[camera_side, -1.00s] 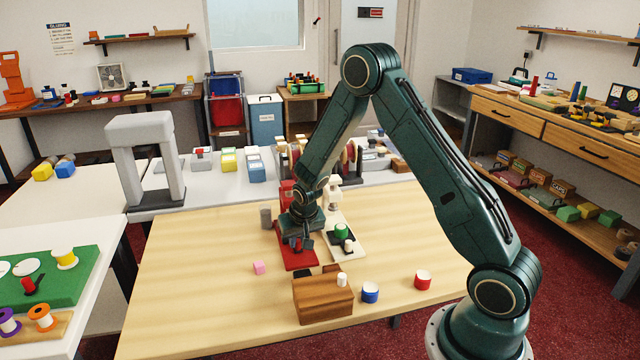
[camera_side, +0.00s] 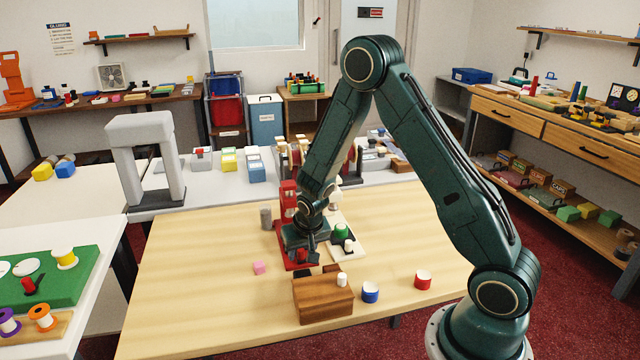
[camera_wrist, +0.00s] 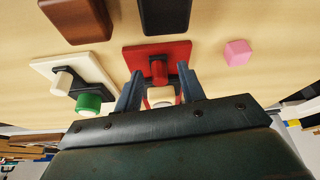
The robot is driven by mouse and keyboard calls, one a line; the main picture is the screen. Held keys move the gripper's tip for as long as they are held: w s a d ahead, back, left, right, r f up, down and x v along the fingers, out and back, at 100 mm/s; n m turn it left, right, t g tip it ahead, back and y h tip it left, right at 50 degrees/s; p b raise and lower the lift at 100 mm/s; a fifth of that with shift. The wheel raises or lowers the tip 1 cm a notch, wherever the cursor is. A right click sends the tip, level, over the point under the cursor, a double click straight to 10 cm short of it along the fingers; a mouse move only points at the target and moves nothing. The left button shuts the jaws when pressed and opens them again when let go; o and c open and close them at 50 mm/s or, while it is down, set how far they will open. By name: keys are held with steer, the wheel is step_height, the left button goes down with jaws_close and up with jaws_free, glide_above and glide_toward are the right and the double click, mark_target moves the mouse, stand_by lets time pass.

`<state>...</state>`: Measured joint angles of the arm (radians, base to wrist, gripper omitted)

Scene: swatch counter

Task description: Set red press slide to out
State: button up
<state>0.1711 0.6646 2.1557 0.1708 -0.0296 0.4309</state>
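The red press stands in the middle of the wooden table. Its red column (camera_side: 288,205) rises behind my gripper, and its red base is mostly covered by the gripper in the side view. In the wrist view the red base (camera_wrist: 176,53) carries a short red handle (camera_wrist: 159,71) on a dark slot. My gripper (camera_side: 312,258) is low over the base's front part. In the wrist view its blue-grey fingers (camera_wrist: 160,72) are apart, on either side of the handle, with gaps visible. A whitish round part (camera_wrist: 160,96) shows between the fingers, nearer the palm.
A cream press base (camera_side: 350,254) with a green knob (camera_side: 341,230) and white peg (camera_side: 348,245) stands close on the right. A wooden block (camera_side: 322,302), blue-and-white pot (camera_side: 370,292) and red-and-white pot (camera_side: 422,280) are in front. A pink cube (camera_side: 259,267) lies left.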

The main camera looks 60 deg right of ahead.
steer(key=shift+r, duration=0.2)
steer(key=shift+v, duration=0.85)
steer(key=v, duration=1.1)
steer(key=shift+s+r, duration=0.2)
steer(key=shift+r, duration=0.1)
steer(key=shift+a+r, duration=0.15)
steer(key=shift+a, duration=0.05)
steer(key=s+a+r+n+t+y, duration=0.1)
steer(key=s+a+r+n, duration=0.2)
steer(key=s+r, duration=0.4)
steer(key=s+a+r+n+t+y, duration=0.1)
steer(key=s+a+r+n, duration=0.3)
steer(key=s+r, duration=0.4)
steer(key=shift+s+a+r+y, duration=0.3)
steer(key=shift+s+a, duration=0.55)
steer(key=shift+s, duration=2.1)
